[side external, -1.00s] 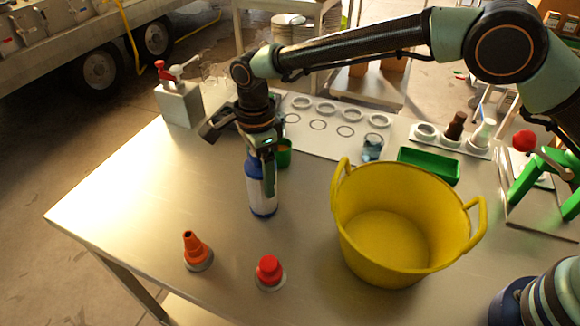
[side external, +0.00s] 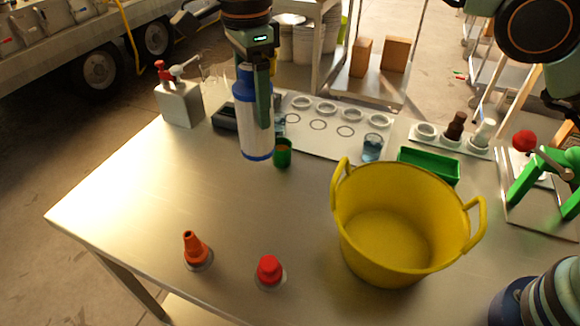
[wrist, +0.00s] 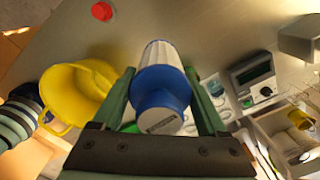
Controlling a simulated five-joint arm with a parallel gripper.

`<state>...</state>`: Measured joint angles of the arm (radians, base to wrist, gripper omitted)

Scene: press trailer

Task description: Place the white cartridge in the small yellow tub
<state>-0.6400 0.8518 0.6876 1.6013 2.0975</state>
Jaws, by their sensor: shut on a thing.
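The white cartridge (side external: 253,130) has a blue top and a blue bottom rim. My gripper (side external: 264,115) is shut on it and holds it upright, raised above the table, left of the yellow tub. In the wrist view the cartridge (wrist: 160,90) sits between the two fingers of my gripper (wrist: 160,92), its blue end toward the camera. The yellow tub (side external: 460,215) stands on the table at right centre with two handles, and its visible inside is empty. The tub also shows at the left of the wrist view (wrist: 75,92).
An orange cone (side external: 196,250) and a red-capped piece (side external: 269,270) stand at the front. A green cup (side external: 283,153), a blue glass (side external: 372,148) and a green tray (side external: 429,165) stand behind. A white dispenser (side external: 180,103) is at back left. The table's left side is clear.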

